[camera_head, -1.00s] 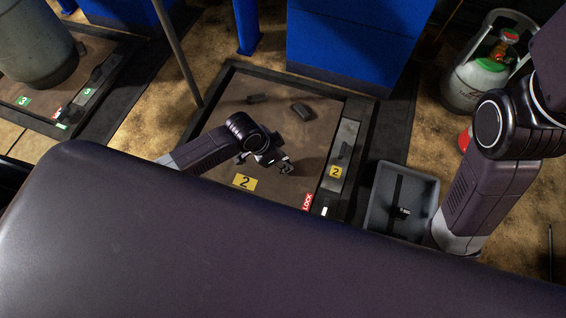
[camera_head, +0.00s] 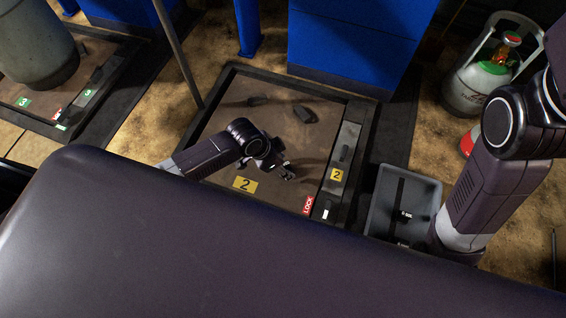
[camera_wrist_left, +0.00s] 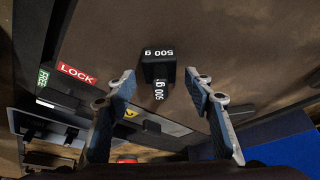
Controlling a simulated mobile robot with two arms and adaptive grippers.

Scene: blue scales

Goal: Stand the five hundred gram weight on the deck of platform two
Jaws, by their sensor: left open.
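The 500 g weight (camera_wrist_left: 158,68) is a small black block with white "500 g" lettering on two faces. In the left wrist view it shows against the brown deck (camera_wrist_left: 240,40), between and beyond the fingertips. I cannot tell if it touches the deck. My left gripper (camera_wrist_left: 160,90) is open, with a gap on each side of the weight. In the head view the gripper (camera_head: 286,172) is over the near right part of platform two's deck (camera_head: 225,125); the weight is not clearly visible there. The right gripper is out of view.
Platform two has a yellow "2" label (camera_head: 245,184) and a red LOCK label (camera_head: 308,205). Two dark shapes (camera_head: 305,113) lie farther back on the deck. A grey tray (camera_head: 434,193) with dark items stands right of it, a gas cylinder (camera_head: 490,75) beyond. Blue columns (camera_head: 355,35) stand behind.

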